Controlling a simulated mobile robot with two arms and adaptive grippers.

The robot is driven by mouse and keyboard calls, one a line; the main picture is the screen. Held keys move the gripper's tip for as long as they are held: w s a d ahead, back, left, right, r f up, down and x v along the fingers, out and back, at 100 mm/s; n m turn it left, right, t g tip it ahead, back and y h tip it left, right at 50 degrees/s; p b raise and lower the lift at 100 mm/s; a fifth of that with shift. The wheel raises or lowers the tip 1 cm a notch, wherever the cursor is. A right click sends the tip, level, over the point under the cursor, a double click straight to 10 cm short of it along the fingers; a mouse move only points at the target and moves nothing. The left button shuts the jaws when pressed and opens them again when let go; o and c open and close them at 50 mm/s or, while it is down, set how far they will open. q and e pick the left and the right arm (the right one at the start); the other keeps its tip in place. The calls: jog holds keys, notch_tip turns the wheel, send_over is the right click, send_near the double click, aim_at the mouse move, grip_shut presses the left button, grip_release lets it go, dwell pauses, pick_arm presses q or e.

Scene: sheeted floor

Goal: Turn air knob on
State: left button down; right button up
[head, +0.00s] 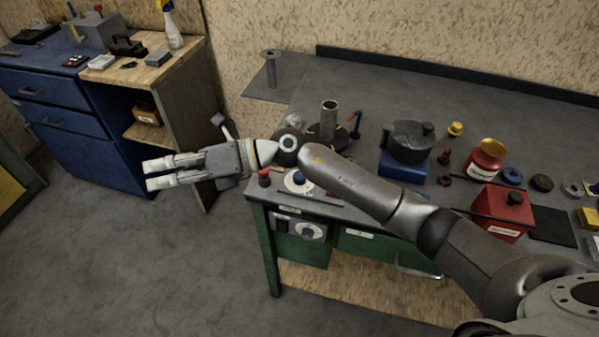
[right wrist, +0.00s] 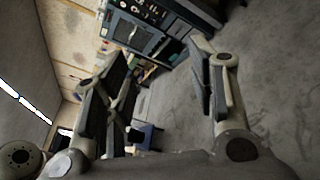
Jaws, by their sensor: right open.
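My right gripper (head: 152,174) points left in the head view, out over the floor in front of the green workbench. It is open and empty. It also shows in the right wrist view (right wrist: 158,68), with its fingers apart and nothing between them. A control panel (head: 281,241) hangs under the bench's front left corner. It carries a round pale dial knob (head: 307,231) and a dark switch (head: 281,225). My gripper is left of and apart from this panel. I cannot read the labels, so I cannot tell for sure which knob is the air knob.
The bench top (head: 375,85) holds a red knob (head: 264,177), a white disc with a blue knob (head: 298,180), a dark pot (head: 410,140), a red box (head: 503,212) and several small parts. A blue cabinet (head: 70,110) stands left. The floor (head: 150,270) between is clear.

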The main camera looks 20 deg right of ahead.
jog(key=w+d+f+n+g+h, duration=0.1)
jog(key=w+d+f+n+h, duration=0.1)
jog(key=d+f+h, duration=0.35)
jog(key=w+d+f+n+g+h, duration=0.1)
jog(key=w+d+f+n+h, duration=0.3)
jog(key=d, duration=0.3)
jog(key=w+d+r+m+h, duration=0.15)
jog(key=d+h, duration=0.55)
jog(key=d, duration=0.8)
jog(key=f+p, duration=0.1)
jog(key=f, duration=0.2)
jog(key=f+p, duration=0.1)
jog(key=f, duration=0.6)
jog(key=shift+w+f+p, duration=0.2)
jog(key=shift+w+p, duration=0.1)
jog(key=shift+p, duration=0.1)
jog(key=c, duration=1.1)
jog(key=shift+o, duration=0.2)
